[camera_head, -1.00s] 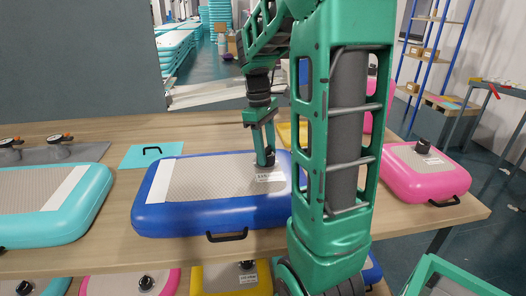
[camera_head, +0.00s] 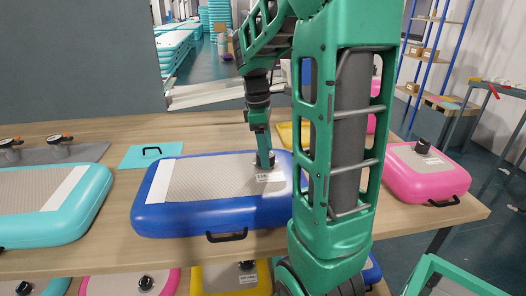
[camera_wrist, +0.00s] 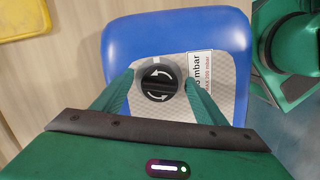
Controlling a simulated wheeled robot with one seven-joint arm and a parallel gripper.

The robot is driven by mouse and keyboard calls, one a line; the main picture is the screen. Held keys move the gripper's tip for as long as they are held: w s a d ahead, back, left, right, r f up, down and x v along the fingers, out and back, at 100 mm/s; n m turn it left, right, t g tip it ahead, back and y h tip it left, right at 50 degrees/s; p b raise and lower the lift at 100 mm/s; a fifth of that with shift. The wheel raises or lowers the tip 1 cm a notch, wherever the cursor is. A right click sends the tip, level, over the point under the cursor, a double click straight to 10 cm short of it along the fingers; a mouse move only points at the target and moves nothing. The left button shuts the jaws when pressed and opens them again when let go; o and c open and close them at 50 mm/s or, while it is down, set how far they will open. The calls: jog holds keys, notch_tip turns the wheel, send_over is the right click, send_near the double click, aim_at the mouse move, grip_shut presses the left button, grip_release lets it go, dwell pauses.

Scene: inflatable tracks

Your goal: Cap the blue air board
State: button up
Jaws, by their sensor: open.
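The blue air board (camera_head: 215,208) lies flat on the wooden table, with a grey textured top, a white stripe and a black handle at its front side. It also shows in the wrist view (camera_wrist: 228,38). A round black cap (camera_wrist: 159,82) with two curved white arrows sits at its right end, beside a white pressure label (camera_wrist: 199,70). My gripper (camera_wrist: 159,86) is above the cap, with one green finger on each side of it. The fingers are open; whether they touch the cap I cannot tell. In the head view the gripper (camera_head: 264,160) points down at that end of the board.
A turquoise board (camera_head: 50,205) lies to the left and a pink board (camera_head: 425,172) to the right. Behind are a turquoise panel (camera_head: 152,155), a yellow item (camera_head: 286,131) and two gauges (camera_head: 58,140). More boards lie below the table.

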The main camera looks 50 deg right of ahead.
notch_tip(320, 180, up, 11)
jog(key=w+a, duration=0.1)
jog(key=shift+w+f, duration=0.2)
dwell(0.6)
